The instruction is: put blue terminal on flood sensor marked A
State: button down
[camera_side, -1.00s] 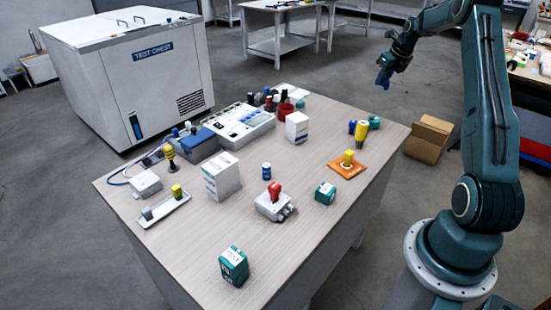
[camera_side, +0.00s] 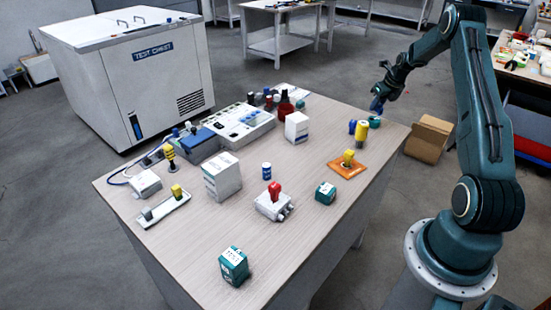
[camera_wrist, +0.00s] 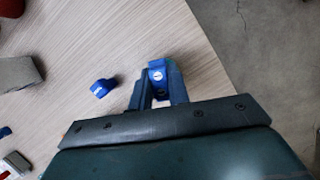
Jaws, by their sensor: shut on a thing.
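My gripper (camera_side: 378,104) is shut on a blue terminal (camera_wrist: 157,72), which stands out between the fingertips in the wrist view. In the side view it hangs just above the table's back right corner, close behind a small teal piece (camera_side: 374,122). Two teal boxes with white tops, one near the middle right (camera_side: 325,193) and one at the front (camera_side: 234,266), stand on the table. A white unit (camera_side: 272,208) carries a red terminal (camera_side: 274,190). The lettering is too small to read, so I cannot tell which thing is the flood sensor marked A.
A loose blue piece (camera_wrist: 102,87) lies left of my gripper in the wrist view. A yellow cylinder (camera_side: 361,132) stands nearby, and an orange tray (camera_side: 340,172) holds a yellow piece. White boxes (camera_side: 222,178) stand mid-table. The table's front right is mostly clear.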

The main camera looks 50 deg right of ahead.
jog(key=shift+f, duration=1.2)
jog(key=shift+f, duration=0.1)
jog(key=c, duration=1.3)
grip_release()
jog(key=shift+c, duration=0.2)
jog(key=v, duration=1.2)
jog(key=shift+s, duration=0.1)
